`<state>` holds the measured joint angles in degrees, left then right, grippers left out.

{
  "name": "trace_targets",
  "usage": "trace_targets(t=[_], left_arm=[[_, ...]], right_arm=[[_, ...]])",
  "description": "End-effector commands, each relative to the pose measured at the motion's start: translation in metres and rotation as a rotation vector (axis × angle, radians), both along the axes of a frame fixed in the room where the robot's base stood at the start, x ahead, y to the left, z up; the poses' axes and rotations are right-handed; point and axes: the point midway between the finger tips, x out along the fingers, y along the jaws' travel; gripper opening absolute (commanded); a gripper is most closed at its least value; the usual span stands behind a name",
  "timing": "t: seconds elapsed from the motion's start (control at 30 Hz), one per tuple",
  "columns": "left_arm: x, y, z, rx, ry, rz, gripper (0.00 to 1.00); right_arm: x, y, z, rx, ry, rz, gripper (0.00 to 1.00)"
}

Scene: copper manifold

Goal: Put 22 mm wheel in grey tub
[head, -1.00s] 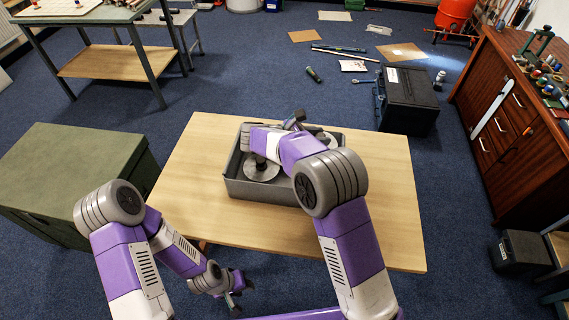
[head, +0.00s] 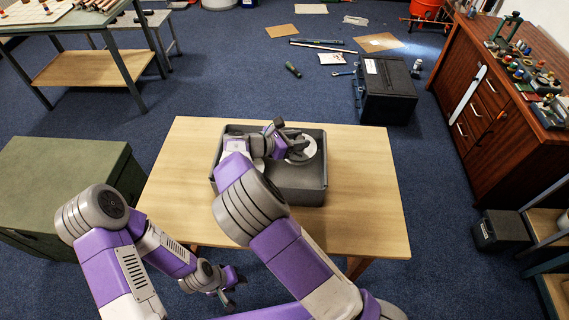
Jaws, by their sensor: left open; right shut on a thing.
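A grey tub (head: 300,197) stands on the wooden table, with an open top. A pale round disc (head: 308,153), which looks like a wheel, is in the right back part of the tub. My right gripper (head: 291,145) is down at the tub, beside this disc and partly over it. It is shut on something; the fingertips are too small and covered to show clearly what. I cannot tell which piece is the 22 mm wheel. My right arm hides the tub's left part. My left gripper (head: 229,299) is open and empty, low in front of the table.
The wooden table (head: 370,215) is clear around the tub. A green chest (head: 60,185) stands left of it. A black case (head: 387,90) and loose tools lie on the floor behind. A wooden cabinet (head: 490,125) is at the right.

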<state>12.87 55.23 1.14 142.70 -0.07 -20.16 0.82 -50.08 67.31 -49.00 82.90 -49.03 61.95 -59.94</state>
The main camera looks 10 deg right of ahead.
Motion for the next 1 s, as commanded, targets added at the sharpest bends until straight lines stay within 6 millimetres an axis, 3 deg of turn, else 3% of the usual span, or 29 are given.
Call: trace_targets(t=[0.2, 0.53, 0.93, 0.97, 1.0], left_arm=[[0.0, 0.0, -0.017, 0.0, 0.001, 0.0, 0.4], [0.0, 0.0, -0.03, 0.0, 0.0, 0.0, 0.4], [0.0, 0.0, -0.03, 0.0, 0.0, 0.0, 0.4], [0.0, 0.0, -0.03, 0.0, 0.0, 0.0, 0.4], [0.0, 0.0, -0.03, 0.0, 0.0, 0.0, 0.4]], right_arm=[[0.0, -0.001, -0.044, -0.004, 0.0, -0.001, 0.0], [0.0, -0.001, -0.082, -0.004, 0.0, -0.001, 0.0], [0.0, -0.001, -0.088, -0.001, -0.002, -0.001, 0.0], [0.0, -0.001, -0.089, -0.001, -0.001, -0.001, 0.37], [0.0, 0.0, -0.089, -0.001, -0.001, 0.0, 0.43]])
